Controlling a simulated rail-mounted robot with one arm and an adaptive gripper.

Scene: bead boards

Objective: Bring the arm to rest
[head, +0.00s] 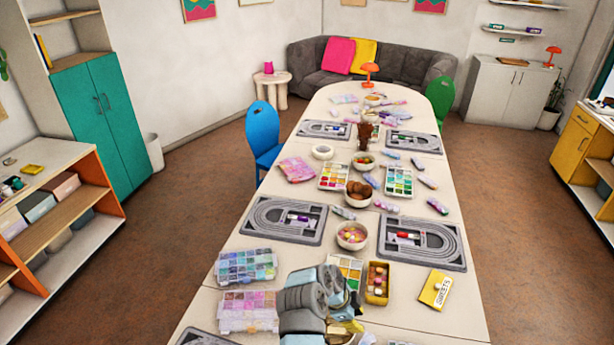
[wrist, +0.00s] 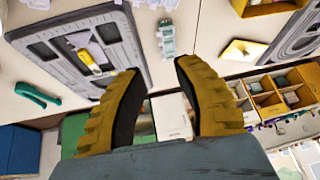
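My gripper (wrist: 155,75) fills the lower middle of the wrist view. Its two ridged yellow fingers with dark inner pads stand apart, and nothing is held between them. In the head view my grey and light-blue arm (head: 308,300) is low in the picture, over the near end of the long table (head: 440,305).
Bead boxes (head: 245,265) stand left of my arm. A yellow tray (head: 377,283) and a yellow "SWEETS" box (head: 435,288) are to its right. Bead boards, bowls and tubes fill the table farther back. A blue chair (head: 263,130) stands at its left side. The floor alongside is clear.

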